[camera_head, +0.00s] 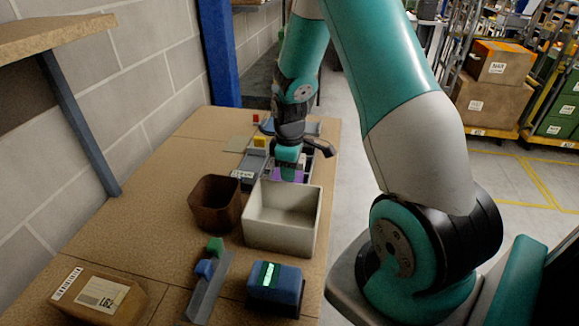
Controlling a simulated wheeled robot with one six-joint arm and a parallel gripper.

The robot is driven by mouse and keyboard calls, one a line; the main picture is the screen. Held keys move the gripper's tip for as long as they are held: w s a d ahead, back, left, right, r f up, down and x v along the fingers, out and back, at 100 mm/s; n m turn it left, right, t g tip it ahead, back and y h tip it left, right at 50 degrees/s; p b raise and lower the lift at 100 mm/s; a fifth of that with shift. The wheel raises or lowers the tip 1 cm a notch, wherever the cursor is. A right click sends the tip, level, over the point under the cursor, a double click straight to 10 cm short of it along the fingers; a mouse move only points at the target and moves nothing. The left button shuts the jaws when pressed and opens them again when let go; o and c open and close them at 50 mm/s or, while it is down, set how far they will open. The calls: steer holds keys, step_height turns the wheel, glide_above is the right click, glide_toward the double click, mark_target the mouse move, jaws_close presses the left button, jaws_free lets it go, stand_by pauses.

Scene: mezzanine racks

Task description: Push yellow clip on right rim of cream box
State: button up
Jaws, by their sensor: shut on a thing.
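The cream box (252,228) stands open and upright on the bench, and its right rim is bare. A small yellow piece (260,141), which looks like the yellow clip, sits on a grey strip behind the box. My gripper (288,166) points down beyond the far rim of the cream box, to the right of the yellow piece. It is shut on a purple piece (287,174) low between its fingers. The fingertips are small and partly hidden.
A brown bin (214,202) stands left of the cream box. In front are a grey strip (210,290) with green (215,245) and blue (205,268) pieces, a blue device (275,287) and a cardboard box (98,297). A dark tray (300,160) lies by my gripper.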

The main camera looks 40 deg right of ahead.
steer(key=shift+f, duration=0.65)
steer(key=shift+f+b, duration=1.3)
steer(key=shift+f, duration=0.25)
stand_by(1.6)
steer(key=o, duration=1.3)
steer(key=shift+r, duration=0.15)
steer(key=shift+r+p, duration=2.85)
steer(key=shift+r, duration=0.55)
